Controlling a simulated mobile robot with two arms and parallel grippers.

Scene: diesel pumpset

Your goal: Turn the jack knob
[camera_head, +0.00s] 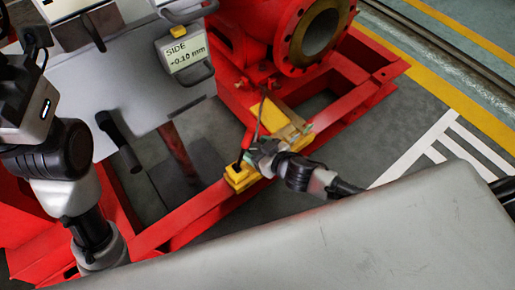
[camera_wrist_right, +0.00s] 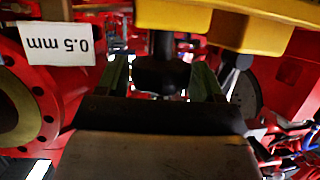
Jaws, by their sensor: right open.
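A dark round knob (camera_wrist_right: 163,72) shows in the right wrist view, below a yellow block (camera_wrist_right: 215,22) in that picture. My right gripper (camera_wrist_right: 161,82) is open, with one greenish finger on each side of the knob. I cannot tell whether the fingers touch it. In the head view my right gripper (camera_head: 262,155) is at the yellow jack parts (camera_head: 241,178) on the red frame, and the knob is hard to make out there. My left gripper (camera_head: 34,42) is at the upper left, apart from the jack; its jaws are unclear.
The red base frame (camera_head: 190,220) runs under the jack. A red flanged pump (camera_head: 305,40) stands behind it. A grey panel (camera_head: 130,95) carries a sign reading "SIDE +0.10 mm" (camera_head: 185,52). A label reading "0.5 mm" (camera_wrist_right: 57,43) shows in the wrist view. Clear floor (camera_head: 400,115) lies right.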

